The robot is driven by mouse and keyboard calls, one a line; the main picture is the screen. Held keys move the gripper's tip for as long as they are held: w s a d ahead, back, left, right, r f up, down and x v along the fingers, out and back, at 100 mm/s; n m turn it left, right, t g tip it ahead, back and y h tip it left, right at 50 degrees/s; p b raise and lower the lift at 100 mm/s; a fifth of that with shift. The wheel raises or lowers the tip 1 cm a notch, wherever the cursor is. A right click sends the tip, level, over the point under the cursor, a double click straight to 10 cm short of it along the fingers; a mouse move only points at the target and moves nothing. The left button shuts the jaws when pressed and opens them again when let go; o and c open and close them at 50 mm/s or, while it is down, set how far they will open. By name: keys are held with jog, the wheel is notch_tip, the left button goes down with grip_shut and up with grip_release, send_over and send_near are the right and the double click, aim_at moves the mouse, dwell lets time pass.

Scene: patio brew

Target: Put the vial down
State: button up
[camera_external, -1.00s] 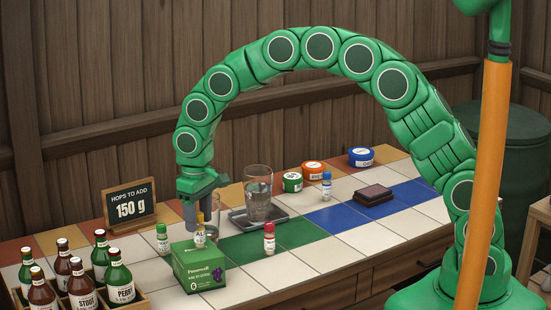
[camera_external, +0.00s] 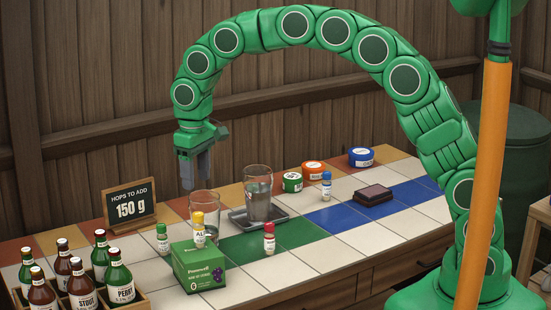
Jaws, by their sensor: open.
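A vial with a yellow cap and a pale label (camera_external: 198,232) stands upright just behind the green box (camera_external: 199,268), which hides its bottom. An empty clear glass (camera_external: 212,206) is right behind the vial; I cannot tell whether they touch. My gripper (camera_external: 195,182) is open and empty, pointing down, above the vial and the empty glass and clear of both. Other vials stand upright on the tiles: one with a green cap (camera_external: 162,239) to the left, one with a red cap (camera_external: 269,239) to the right, one with a blue cap (camera_external: 326,186) farther back.
A glass of water (camera_external: 258,195) stands on a grey tray (camera_external: 239,218). A dark pad (camera_external: 373,195) and several round tins, one blue (camera_external: 361,157), are toward the back right. A sign reading 150 g (camera_external: 131,209) and a bottle crate (camera_external: 139,301) are at the left. The green tiles (camera_external: 240,247) have free room.

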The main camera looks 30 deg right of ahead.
jog(key=s+d+r+m, duration=0.1)
jog(key=s+d+r, duration=0.25)
jog(key=d, duration=0.45)
jog(key=s+d+r, duration=0.2)
jog(key=s+d, duration=0.2)
jog(key=d, duration=0.3)
jog(key=s+d+r+m, duration=0.15)
jog(key=s+d, duration=0.25)
jog(key=d, duration=0.4)
jog(key=s+d+f+m+g, duration=0.1)
jog(key=s+d, duration=0.7)
jog(key=s, duration=0.4)
jog(key=s+d+m, duration=0.2)
jog(key=s+d, duration=0.5)
jog(key=s, duration=0.6)
jog(key=shift+d+f+g, duration=0.35)
jog(key=shift+f+g, duration=0.05)
jog(key=shift+o, duration=0.4)
jog(key=shift+w, duration=0.1)
